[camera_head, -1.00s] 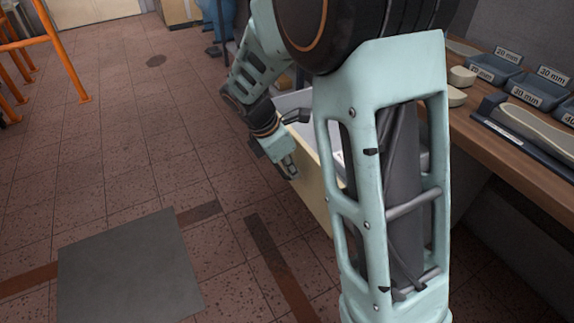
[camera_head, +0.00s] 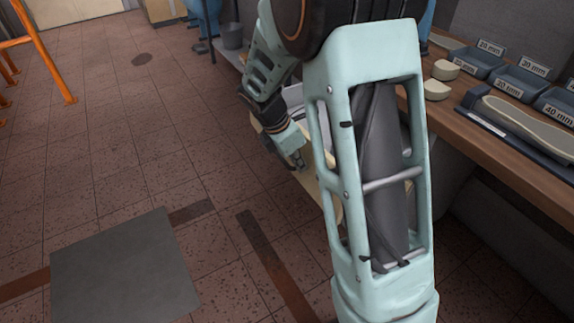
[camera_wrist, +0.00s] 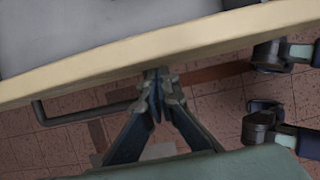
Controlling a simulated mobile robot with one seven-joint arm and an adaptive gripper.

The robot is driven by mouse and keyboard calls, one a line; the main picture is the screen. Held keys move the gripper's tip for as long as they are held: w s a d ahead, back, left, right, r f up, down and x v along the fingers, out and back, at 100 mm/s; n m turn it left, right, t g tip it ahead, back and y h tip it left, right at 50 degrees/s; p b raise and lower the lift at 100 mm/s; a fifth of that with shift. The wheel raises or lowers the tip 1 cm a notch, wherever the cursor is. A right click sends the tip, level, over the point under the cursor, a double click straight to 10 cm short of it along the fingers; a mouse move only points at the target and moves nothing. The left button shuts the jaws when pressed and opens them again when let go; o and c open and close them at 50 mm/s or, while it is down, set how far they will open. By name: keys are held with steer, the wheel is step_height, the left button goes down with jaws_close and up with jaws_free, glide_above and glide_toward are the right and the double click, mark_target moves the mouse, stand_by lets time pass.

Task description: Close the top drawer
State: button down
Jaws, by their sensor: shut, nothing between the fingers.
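The drawer's pale wooden front (camera_wrist: 120,62) crosses the wrist view at a slant, with its grey inside (camera_wrist: 90,22) showing behind it. The drawer is open. In the head view its front (camera_head: 327,196) shows beside my arm, which hides much of it. A dark bar handle (camera_wrist: 85,116) sticks out from the front at the left. My gripper (camera_wrist: 158,76) is shut and empty. Its fingertips are at the drawer front, right of the handle, and seem to touch it. The gripper (camera_head: 299,166) also shows in the head view at the outer side of the drawer.
An orange rail (camera_head: 45,50) stands at the far left. The tiled floor left of the drawer is clear, with a grey plate (camera_head: 125,270).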

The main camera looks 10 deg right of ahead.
steer(key=w+d+p, duration=0.3)
steer(key=d+p, duration=0.1)
steer(key=d, duration=0.5)
steer(key=w+d+p, duration=0.3)
steer(key=d+p, duration=0.1)
steer(key=d, duration=0.6)
steer(key=w+d+p, duration=0.3)
steer(key=d, duration=0.6)
steer(key=shift+w+d+r+p, duration=0.1)
steer(key=shift+w+d+p, duration=0.05)
steer(key=shift+d+p, duration=0.25)
